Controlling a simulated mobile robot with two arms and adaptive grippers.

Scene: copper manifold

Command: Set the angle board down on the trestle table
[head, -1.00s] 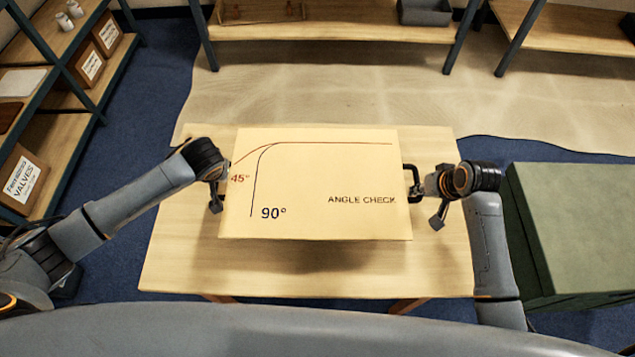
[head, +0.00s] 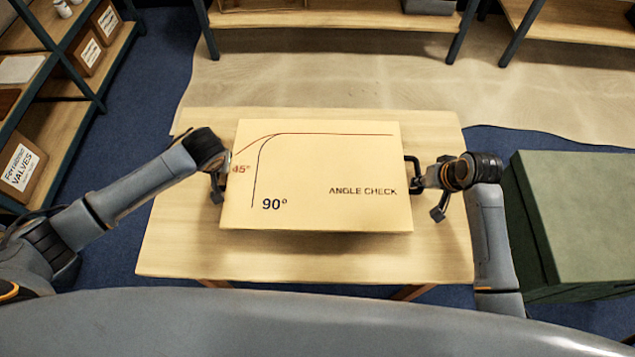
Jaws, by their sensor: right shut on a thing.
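The angle board (head: 315,180) is a pale yellow panel with red and black lines, "45°", "90°" and "ANGLE CHECK". It lies roughly level over the middle of the wooden trestle table (head: 190,250). A shadow shows below its front edge; whether it touches the tabletop I cannot tell. My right gripper (head: 418,180) is shut on the black handle at the board's right edge. My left gripper (head: 217,186) is at the board's left edge, where its fingertips and any handle are mostly hidden.
A green box-like block (head: 580,215) stands close to the table's right side. Shelving (head: 60,125) with labelled boxes is at the left. Wooden shelves (head: 340,20) line the back, beyond a beige floor sheet (head: 330,80). The tabletop around the board is bare.

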